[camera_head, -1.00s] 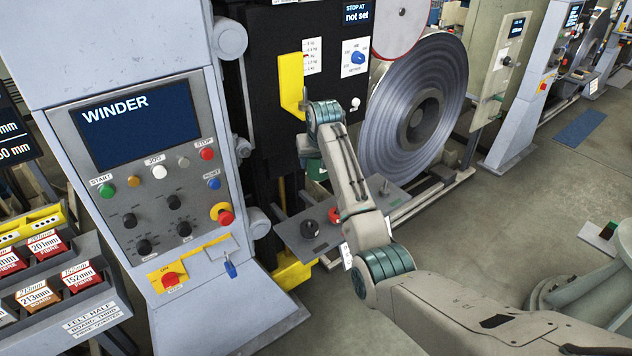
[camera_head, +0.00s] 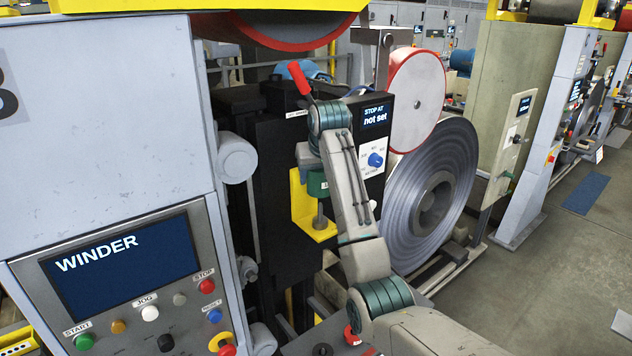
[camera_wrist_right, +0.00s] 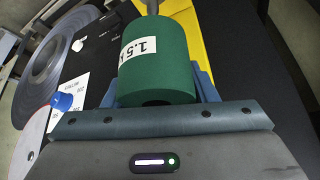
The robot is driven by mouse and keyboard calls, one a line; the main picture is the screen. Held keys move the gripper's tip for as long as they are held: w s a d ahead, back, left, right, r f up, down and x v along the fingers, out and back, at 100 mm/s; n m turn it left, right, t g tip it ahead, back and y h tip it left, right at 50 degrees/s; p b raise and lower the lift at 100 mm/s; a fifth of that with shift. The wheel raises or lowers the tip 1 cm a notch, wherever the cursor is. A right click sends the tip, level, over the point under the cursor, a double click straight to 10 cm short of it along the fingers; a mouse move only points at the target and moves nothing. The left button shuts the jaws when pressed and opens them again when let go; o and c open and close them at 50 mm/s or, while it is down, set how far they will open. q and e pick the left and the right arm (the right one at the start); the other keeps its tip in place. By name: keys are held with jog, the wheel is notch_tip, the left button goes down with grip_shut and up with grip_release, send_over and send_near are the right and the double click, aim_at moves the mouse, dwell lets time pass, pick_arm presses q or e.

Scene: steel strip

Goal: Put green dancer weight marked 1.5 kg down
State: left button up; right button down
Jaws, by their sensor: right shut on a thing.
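The green dancer weight (camera_head: 317,184) is a short cylinder held in my right gripper (camera_head: 311,172). In the right wrist view the weight (camera_wrist_right: 158,62) fills the space between the jaws, and its white label reads 1.5 with the rest cut off. In the head view it sits beside the upright of the yellow bracket (camera_head: 298,205), over the bracket's ledge. A grey rod (camera_head: 320,216) stands below the weight; it also shows at the weight's far end in the right wrist view (camera_wrist_right: 151,7). I cannot tell whether the weight touches ledge or rod. My left gripper is not visible.
The winder panel (camera_head: 125,265) stands at left. A steel strip coil (camera_head: 405,210) and a red-rimmed disc (camera_head: 416,100) are right of my arm. A display (camera_head: 374,115) reads "STOP AT not set". A red piece (camera_head: 351,336) lies low, partly behind my arm.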

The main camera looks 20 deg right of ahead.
jog(key=shift+s+r, duration=0.45)
jog(key=shift+r, duration=0.1)
jog(key=shift+x, duration=0.9)
jog(key=shift+s+f+b, duration=0.2)
jog(key=shift+f+b, duration=0.1)
jog(key=shift+f, duration=1.7)
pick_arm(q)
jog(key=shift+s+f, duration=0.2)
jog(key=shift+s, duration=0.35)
pick_arm(e)
jog(key=shift+f, duration=1.3)
jog(key=shift+f, duration=0.15)
